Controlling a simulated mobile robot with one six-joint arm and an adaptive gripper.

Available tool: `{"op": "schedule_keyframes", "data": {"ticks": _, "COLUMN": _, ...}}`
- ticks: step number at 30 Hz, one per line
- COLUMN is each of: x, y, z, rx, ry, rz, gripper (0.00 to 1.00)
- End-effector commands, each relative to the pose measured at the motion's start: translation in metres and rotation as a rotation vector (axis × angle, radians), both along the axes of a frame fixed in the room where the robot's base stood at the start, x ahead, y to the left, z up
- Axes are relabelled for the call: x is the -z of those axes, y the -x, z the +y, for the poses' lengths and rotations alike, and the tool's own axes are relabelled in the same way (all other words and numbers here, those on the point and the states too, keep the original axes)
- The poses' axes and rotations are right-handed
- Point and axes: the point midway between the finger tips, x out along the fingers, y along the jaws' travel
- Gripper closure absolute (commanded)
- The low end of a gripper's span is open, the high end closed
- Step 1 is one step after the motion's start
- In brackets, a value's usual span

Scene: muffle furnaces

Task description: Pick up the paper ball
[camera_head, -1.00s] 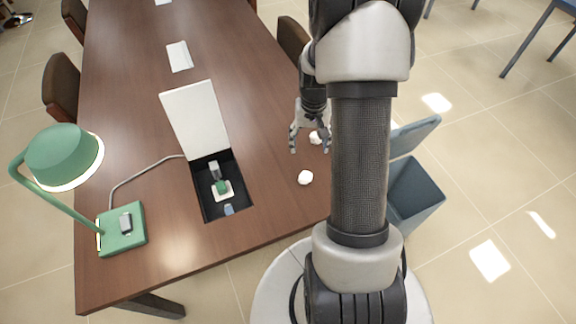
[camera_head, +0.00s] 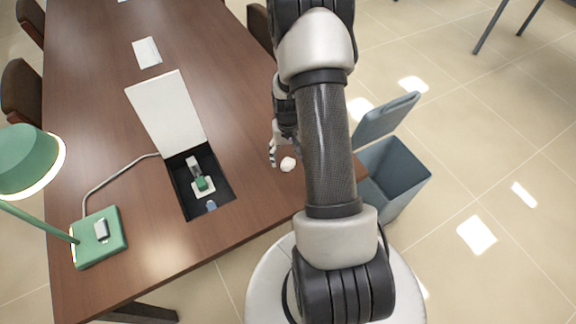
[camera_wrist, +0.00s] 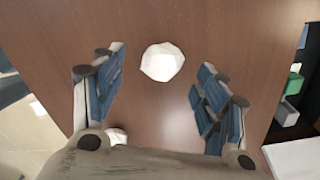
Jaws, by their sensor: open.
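A crumpled white paper ball (camera_head: 288,164) lies on the brown table (camera_head: 235,150) near its right edge. In the wrist view, a white paper ball (camera_wrist: 162,62) lies between and just beyond the fingertips of my open gripper (camera_wrist: 160,78), with bare table around it. A second white ball (camera_wrist: 115,136) shows partly beside the base of the left finger. My gripper (camera_head: 279,150) hangs over the table right by the ball in the head view, partly hidden by my arm. No finger visibly closes on a ball.
A box with an open white lid (camera_head: 166,108) is set in the table left of the gripper. A green lamp (camera_head: 98,240) stands further left. A grey bin (camera_head: 395,178) with a raised lid stands on the floor beside the table's right edge.

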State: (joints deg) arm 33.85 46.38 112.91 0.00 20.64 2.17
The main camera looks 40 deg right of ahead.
Motion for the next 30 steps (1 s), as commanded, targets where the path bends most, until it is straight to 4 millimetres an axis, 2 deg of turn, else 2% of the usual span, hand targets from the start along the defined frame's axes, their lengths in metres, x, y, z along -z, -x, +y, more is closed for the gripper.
{"op": "schedule_keyframes", "data": {"ticks": 1, "x": 0.012, "y": 0.002, "z": 0.003, "rx": -0.001, "ry": -0.003, "rz": 0.004, "gripper": 0.34}}
{"op": "schedule_keyframes", "data": {"ticks": 6, "x": 0.036, "y": 0.002, "z": 0.004, "rx": 0.0, "ry": -0.002, "rz": 0.002, "gripper": 0.34}}
{"op": "schedule_keyframes", "data": {"ticks": 14, "x": 0.036, "y": 0.002, "z": 0.003, "rx": 0.0, "ry": 0.0, "rz": 0.0, "gripper": 0.34}}
{"op": "schedule_keyframes", "data": {"ticks": 27, "x": 0.036, "y": 0.002, "z": 0.003, "rx": 0.0, "ry": -0.001, "rz": 0.001, "gripper": 0.64}}
{"op": "schedule_keyframes", "data": {"ticks": 30, "x": 0.036, "y": 0.002, "z": 0.003, "rx": 0.0, "ry": -0.001, "rz": 0.001, "gripper": 0.66}}
